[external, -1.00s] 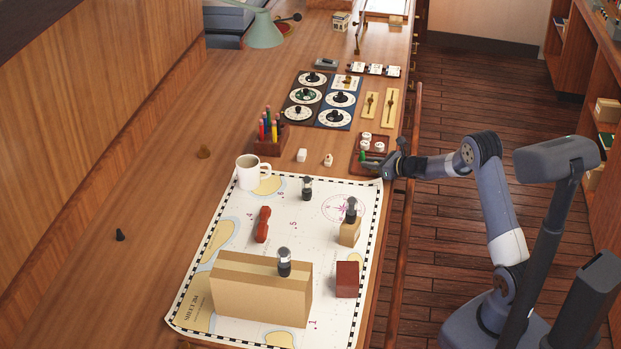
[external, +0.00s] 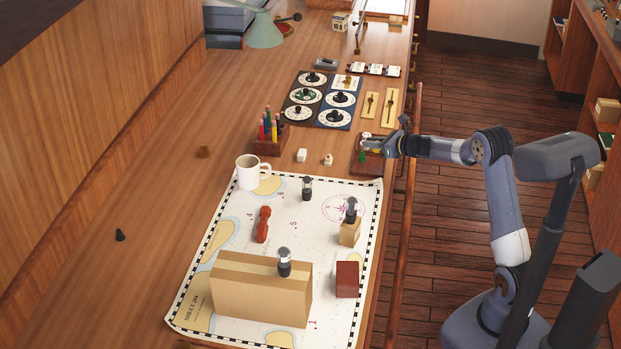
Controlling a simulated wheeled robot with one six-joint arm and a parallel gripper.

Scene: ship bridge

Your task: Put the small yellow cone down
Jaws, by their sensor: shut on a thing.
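My gripper (external: 372,144) is over the small red-brown tray (external: 362,168) at the right edge of the desk. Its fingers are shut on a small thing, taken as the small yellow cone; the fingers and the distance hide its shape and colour. A small green piece (external: 362,156) shows in the tray just below the fingers. My gripper hides most of the tray and the round white pieces in it. I cannot tell whether the held thing touches anything.
Two white pieces, a cube (external: 302,155) and a smaller one (external: 328,159), stand left of the tray. A pencil holder (external: 269,140), a white mug (external: 248,172) and a dial panel (external: 322,98) are nearby.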

